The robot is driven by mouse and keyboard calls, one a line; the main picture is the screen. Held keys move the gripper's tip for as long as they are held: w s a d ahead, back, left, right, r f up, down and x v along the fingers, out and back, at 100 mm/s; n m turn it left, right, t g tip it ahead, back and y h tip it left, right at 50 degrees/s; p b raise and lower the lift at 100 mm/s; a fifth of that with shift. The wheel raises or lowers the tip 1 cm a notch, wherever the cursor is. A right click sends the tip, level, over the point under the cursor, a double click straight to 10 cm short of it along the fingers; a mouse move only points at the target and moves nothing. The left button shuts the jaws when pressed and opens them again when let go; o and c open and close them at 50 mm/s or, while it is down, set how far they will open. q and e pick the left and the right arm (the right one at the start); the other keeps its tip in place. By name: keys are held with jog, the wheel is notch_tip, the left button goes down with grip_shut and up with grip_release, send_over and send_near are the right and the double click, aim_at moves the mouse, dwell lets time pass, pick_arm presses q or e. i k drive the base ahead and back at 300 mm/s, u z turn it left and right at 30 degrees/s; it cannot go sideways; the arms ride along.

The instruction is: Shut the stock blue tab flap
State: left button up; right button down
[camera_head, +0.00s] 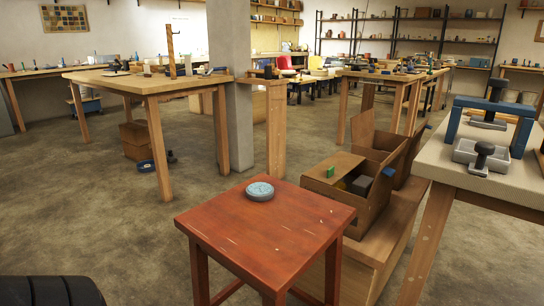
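A brown box (366,217) stands on a low wooden bench to the right of the red table. A blue tab (389,171) shows at its right side, on what looks like a flap standing open there. A green tab (330,172) sits on a flat brown panel over the left part of the box. The box's middle is open, with a dark block (361,184) and something yellowish inside. Neither gripper is in view.
A small red table (265,228) with a round grey-blue dish (260,191) stands in front. Another open brown box (384,142) with a raised panel is behind. A workbench (480,174) with blue and grey fixtures is at right. Open floor lies left.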

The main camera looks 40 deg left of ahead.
aim_at(386, 169)
jog(key=u, duration=0.7)
jog(key=k, duration=0.6)
jog(key=z, duration=0.45)
jog(key=i, duration=1.35)
jog(key=z, duration=0.15)
